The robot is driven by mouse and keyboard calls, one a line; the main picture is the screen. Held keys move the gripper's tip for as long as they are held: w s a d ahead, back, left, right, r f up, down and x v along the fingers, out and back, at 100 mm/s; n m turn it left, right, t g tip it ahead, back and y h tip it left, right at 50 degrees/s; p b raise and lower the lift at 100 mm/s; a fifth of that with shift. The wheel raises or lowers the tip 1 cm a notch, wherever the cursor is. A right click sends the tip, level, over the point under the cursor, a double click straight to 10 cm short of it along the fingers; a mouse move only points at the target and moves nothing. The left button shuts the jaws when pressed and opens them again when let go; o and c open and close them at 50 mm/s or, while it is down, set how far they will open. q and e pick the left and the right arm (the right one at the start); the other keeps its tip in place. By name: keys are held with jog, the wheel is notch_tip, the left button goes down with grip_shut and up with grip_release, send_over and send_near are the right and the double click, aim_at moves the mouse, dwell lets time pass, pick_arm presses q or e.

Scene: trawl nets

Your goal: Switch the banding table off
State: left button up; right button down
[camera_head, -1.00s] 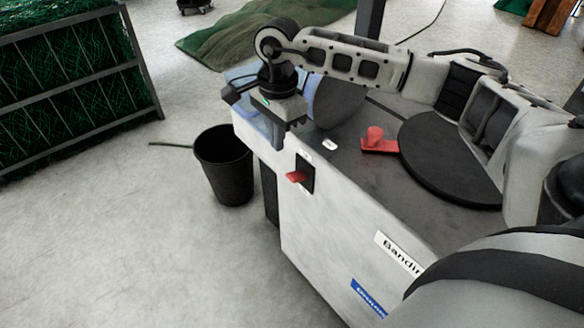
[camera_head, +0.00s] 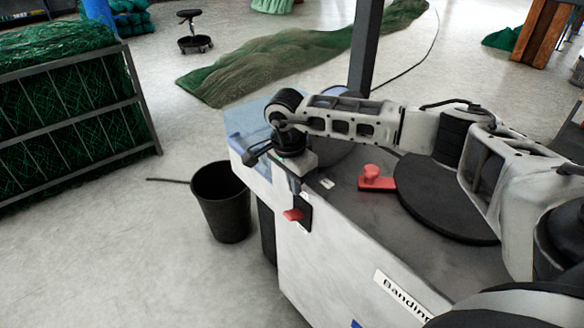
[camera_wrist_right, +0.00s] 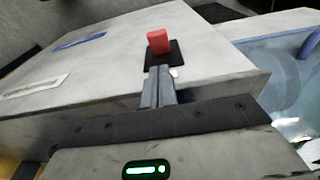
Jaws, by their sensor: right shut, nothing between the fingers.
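The banding table (camera_head: 340,272) is a white cabinet with a dark top and a label that reads in part "Banding". Its red switch (camera_head: 293,215) sits on a black plate on the front side, near the upper edge. In the right wrist view the red switch (camera_wrist_right: 159,41) stands out from its black plate, just beyond my fingertips. My right gripper (camera_head: 297,188) is shut and empty, pointing down just above the switch; its closed fingers also show in the wrist view (camera_wrist_right: 158,82). I cannot tell whether they touch the switch. My left gripper is not in view.
A red handle piece (camera_head: 374,180) and a black round disc (camera_head: 446,200) are on the table top. A black bucket (camera_head: 222,203) stands on the floor beside the table. A metal rack with green netting (camera_head: 70,105) stands at left. Floor at lower left is clear.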

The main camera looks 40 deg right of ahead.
send_over(290, 214)
notch_tip(290, 214, down, 4)
jog(key=shift+s+d+f, duration=0.1)
jog(key=shift+f, duration=0.15)
jog(key=shift+a+f, duration=0.3)
jog(key=shift+f, duration=0.4)
